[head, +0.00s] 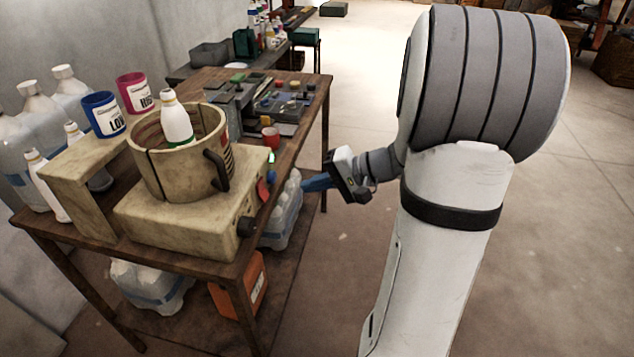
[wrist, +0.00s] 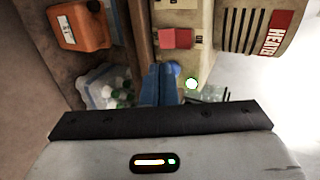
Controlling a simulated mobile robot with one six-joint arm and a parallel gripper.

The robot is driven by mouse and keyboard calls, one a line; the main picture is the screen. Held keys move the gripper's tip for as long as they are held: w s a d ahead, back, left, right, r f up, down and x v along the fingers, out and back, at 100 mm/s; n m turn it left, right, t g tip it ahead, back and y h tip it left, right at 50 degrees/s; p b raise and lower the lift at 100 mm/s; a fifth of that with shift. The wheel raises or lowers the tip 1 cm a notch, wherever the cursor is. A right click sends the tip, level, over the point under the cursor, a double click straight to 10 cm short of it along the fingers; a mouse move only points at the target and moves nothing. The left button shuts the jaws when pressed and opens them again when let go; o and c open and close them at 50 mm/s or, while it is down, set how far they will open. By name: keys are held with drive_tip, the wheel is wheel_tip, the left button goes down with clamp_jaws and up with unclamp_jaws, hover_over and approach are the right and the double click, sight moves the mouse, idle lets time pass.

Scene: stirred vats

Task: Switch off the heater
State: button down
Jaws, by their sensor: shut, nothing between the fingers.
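The heater is a worn beige box (head: 175,232) on the wooden table, with a round vat (head: 150,165) on top. A black knob (head: 246,227) and a red switch (head: 262,190) are on its side facing me. In the wrist view the red switch (wrist: 176,38) sits on the beige panel, just beyond my fingertips. The vat (wrist: 255,30) there carries a red "HEATER" label. My gripper (head: 308,184) is shut and empty, its blue fingers pointing left towards the switch side, apart from it. The blue fingers also show in the wrist view (wrist: 158,82).
A white bottle (head: 176,120) stands in the vat. A blue cup (head: 104,114) and a pink cup (head: 134,92) stand behind it. An orange canister (head: 250,284) and bottle packs (head: 283,215) are below the tabletop. The floor on the right is open.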

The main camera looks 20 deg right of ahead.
sight(265, 193)
drive_tip(key=x, duration=0.9)
drive_tip(key=shift+a, duration=0.25)
drive_tip(key=shift+f, duration=0.15)
drive_tip(key=shift+w+a+f+b, duration=0.15)
drive_tip(key=shift+a+f+b, duration=0.1)
drive_tip(key=shift+b, duration=0.7)
drive_tip(key=shift+d+r+p, duration=0.2)
drive_tip(key=shift+r+p, duration=0.3)
drive_tip(key=shift+r, duration=0.55)
